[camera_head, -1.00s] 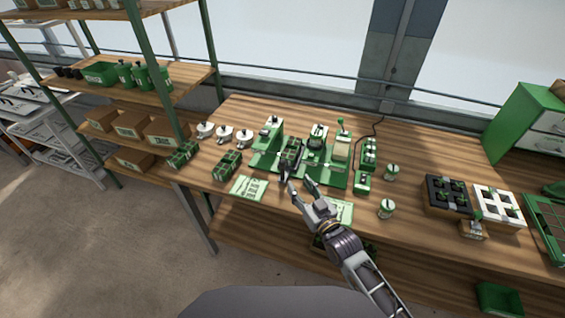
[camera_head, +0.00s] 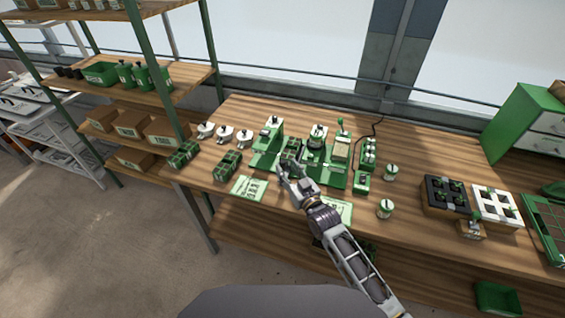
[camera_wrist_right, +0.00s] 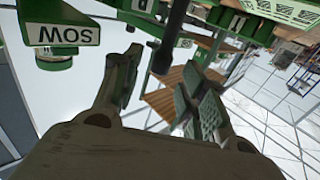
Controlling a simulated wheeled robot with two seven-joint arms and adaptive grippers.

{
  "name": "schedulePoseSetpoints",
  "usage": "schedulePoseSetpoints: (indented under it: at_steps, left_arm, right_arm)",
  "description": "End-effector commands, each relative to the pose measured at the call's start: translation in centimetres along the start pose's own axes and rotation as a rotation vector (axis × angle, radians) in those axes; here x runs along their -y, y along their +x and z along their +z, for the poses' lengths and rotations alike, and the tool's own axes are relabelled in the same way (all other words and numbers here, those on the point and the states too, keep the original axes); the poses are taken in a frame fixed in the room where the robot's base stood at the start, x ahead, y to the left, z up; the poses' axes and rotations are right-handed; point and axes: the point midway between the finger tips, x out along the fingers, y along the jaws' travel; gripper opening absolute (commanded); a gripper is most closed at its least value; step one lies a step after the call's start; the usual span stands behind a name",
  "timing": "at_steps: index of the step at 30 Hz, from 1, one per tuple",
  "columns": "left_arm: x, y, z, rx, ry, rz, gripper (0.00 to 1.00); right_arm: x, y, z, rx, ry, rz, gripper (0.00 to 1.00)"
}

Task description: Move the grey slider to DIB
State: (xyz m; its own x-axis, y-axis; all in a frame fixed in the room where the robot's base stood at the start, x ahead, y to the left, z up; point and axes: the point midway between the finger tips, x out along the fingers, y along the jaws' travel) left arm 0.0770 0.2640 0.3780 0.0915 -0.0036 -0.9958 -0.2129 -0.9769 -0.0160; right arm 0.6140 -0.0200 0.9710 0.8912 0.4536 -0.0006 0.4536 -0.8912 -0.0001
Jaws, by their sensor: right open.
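The green tray seeder (camera_head: 335,181) stands in the middle of the wooden bench. My right gripper (camera_head: 283,170) is at its front left edge, with its fingers apart. In the right wrist view its two fingers (camera_wrist_right: 158,92) are open, with nothing held between them. A green part with a white SOW label (camera_wrist_right: 62,34) is at upper left there, and a dark rod-like part (camera_wrist_right: 168,45) hangs above the gap between the fingers. I cannot surely pick out the grey slider or a DIB mark; they are too small or hidden. My left gripper is out of view.
Green-and-black trays (camera_head: 228,165) and a green card (camera_head: 249,188) lie left of the seeder. Small cans (camera_head: 385,209), a black tray (camera_head: 433,200) and a white tray (camera_head: 509,217) stand to the right. The front bench strip between cans and black tray is clear.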

Motion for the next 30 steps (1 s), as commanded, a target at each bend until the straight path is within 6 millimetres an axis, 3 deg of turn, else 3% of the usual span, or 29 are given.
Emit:
schedulePoseSetpoints:
  at_steps: [15,28,30]
  left_arm:
    - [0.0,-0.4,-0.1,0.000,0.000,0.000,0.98]
    - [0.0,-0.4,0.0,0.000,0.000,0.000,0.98]
    - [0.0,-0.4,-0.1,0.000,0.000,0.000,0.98]
  right_arm:
    - [0.0,4.0,-0.1,-0.001,0.000,0.000,0.42]
    - [0.0,4.4,-0.1,0.000,0.000,0.000,0.42]
    - [0.0,4.4,-0.1,0.000,0.000,0.000,0.36]
